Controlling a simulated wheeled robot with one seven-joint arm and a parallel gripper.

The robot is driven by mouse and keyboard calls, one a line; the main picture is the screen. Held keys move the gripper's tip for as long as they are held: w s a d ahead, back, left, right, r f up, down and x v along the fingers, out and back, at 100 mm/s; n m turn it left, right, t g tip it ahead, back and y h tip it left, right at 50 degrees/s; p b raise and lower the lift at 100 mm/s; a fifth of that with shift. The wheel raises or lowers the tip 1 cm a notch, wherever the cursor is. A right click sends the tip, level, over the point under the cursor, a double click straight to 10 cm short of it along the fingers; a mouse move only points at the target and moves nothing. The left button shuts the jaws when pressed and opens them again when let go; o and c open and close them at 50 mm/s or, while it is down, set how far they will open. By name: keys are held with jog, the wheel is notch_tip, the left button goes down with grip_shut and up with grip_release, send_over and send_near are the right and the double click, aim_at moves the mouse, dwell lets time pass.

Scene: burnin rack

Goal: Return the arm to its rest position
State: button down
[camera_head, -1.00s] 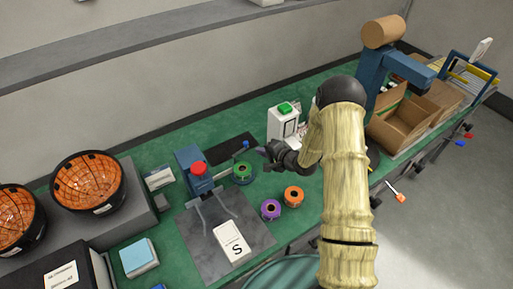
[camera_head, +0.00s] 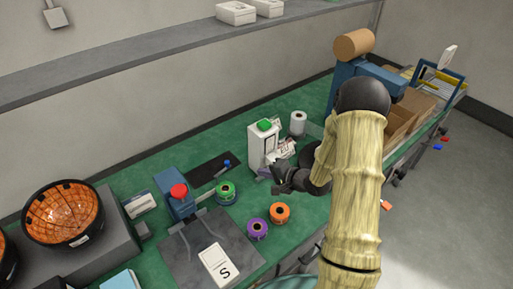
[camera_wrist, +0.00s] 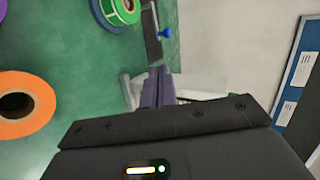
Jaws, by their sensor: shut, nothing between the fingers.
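My arm, in pale ribbed covering, reaches over the green bench in the head view. My gripper (camera_head: 270,174) is dark and hangs above the bench beside the white box with the green button (camera_head: 262,145). In the wrist view my gripper (camera_wrist: 158,72) shows its two fingers together, with nothing between them. The fingers point toward a pale object on the bench, partly hidden behind them. I cannot tell whether they touch it.
A blue press with a red knob (camera_head: 179,191) is farther left. Cardboard boxes (camera_head: 401,122) lie right of my arm. A grey shelf (camera_head: 130,61) runs behind.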

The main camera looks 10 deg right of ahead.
jog(key=shift+s+r, duration=0.1)
jog(key=shift+s, duration=0.1)
jog(key=s+d+r+n+g+h, duration=0.3)
jog(key=s+d+r+n+h, duration=0.1)
jog(key=s+r+n+h, duration=0.3)
jog(key=s+a+r+n+g, duration=0.1)
jog(key=s+r+g, duration=0.1)
jog(key=s, duration=0.5)
jog(key=s+a+r+n+g+h, duration=0.1)
jog(key=s+r+g, duration=0.1)
jog(key=s+r, duration=0.2)
jog(key=s, duration=0.3)
jog(key=shift+a+n+h, duration=0.3)
jog(key=shift+a, duration=0.1)
